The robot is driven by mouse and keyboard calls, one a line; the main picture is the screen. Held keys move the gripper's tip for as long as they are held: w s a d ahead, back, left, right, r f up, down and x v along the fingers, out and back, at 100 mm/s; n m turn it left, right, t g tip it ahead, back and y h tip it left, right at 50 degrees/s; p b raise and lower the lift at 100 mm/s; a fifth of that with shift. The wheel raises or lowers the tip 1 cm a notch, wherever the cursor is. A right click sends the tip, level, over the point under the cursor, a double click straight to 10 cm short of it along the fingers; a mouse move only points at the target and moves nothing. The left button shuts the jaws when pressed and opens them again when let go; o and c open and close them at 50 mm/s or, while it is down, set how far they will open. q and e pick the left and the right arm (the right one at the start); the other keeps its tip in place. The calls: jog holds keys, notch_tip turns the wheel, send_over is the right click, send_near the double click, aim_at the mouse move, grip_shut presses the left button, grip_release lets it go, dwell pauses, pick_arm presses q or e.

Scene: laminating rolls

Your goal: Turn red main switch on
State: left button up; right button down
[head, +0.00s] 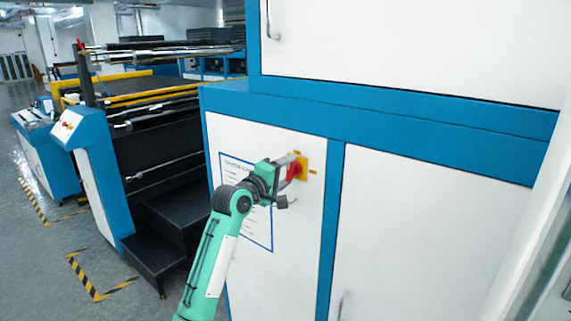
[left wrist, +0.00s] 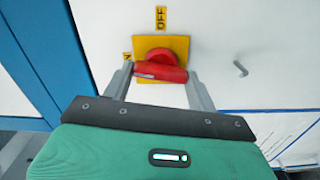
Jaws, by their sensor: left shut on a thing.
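The red main switch (head: 293,171) sits on a yellow plate (head: 303,166) on the white cabinet front in the head view. In the left wrist view the red switch (left wrist: 160,68) shows close up, its grip bar lying nearly level across the picture. A yellow OFF label (left wrist: 161,18) is above the plate, and a second label (left wrist: 127,57), partly hidden, is at its left. My left gripper (head: 289,167) is at the switch, with one finger at each end of the bar, shut on it. I cannot tell which label the bar marks. My right gripper is not in view.
A blue-framed notice (head: 240,180) is on the cabinet left of the switch, partly behind my arm. A small hook-like part (left wrist: 240,69) shows right of the switch in the wrist view. Black steps (head: 165,240) and a roller machine (head: 150,110) stand left.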

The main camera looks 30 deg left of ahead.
pick_arm(q)
jog(key=shift+n+p, duration=0.85)
jog(key=shift+n, duration=0.05)
jog(key=shift+f, duration=0.1)
jog(key=o, duration=1)
jog(key=s+a+b, duration=0.1)
jog(key=s+b, duration=0.4)
jog(key=s, duration=0.8)
jog(key=shift+s, duration=0.4)
